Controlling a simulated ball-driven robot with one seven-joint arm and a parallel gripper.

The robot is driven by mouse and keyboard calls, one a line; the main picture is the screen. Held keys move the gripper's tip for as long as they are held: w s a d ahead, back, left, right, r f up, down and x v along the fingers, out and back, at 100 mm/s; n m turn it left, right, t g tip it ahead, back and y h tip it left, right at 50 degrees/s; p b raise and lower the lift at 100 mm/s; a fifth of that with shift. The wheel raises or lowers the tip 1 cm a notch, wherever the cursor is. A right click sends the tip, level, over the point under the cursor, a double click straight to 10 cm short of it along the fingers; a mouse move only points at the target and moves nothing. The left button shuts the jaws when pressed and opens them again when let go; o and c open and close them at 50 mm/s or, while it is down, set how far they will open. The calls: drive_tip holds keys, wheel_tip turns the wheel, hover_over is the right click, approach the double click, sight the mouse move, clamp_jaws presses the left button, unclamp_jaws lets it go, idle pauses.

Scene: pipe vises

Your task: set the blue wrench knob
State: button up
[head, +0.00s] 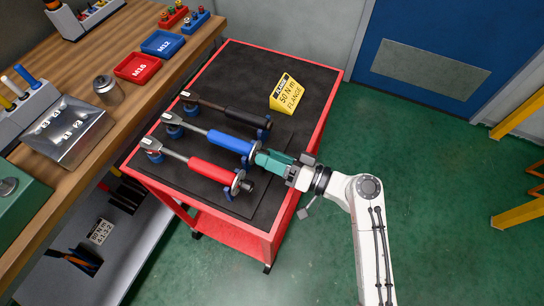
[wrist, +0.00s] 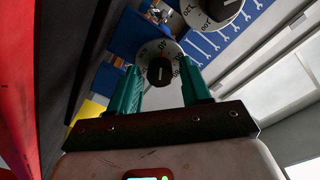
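The blue wrench (head: 213,137) lies on blue holders on the cart's black mat, between a black and a red wrench. Its far-right end is partly hidden by my teal gripper (head: 262,158). In the wrist view a black knob (wrist: 160,71) with a light pointer line sits on a white numbered dial (wrist: 157,50); by its place this is the blue wrench's knob. My gripper (wrist: 159,68) is open, one teal finger on each side of the knob, with gaps showing on both sides. Whether the fingertips reach past the knob's face is unclear.
The red wrench (head: 205,170) and black wrench (head: 230,115) lie close on either side. A yellow sign (head: 284,97) reading "50 N m FLANGE" stands on the cart (head: 318,128). A second dial knob (wrist: 218,8) is near in the wrist view. A wooden bench (head: 130,108) stands left.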

clamp_jaws()
drive_tip(key=shift+m, duration=0.4)
drive_tip(key=shift+r+m+p, duration=0.1)
drive_tip(key=shift+m+p, duration=0.4)
drive_tip(key=shift+m, duration=0.5)
drive_tip(key=shift+m+p, duration=0.6)
drive_tip(key=shift+m, duration=0.9)
drive_tip(key=shift+o, duration=1.1)
unclamp_jaws()
drive_tip(key=shift+d, duration=0.1)
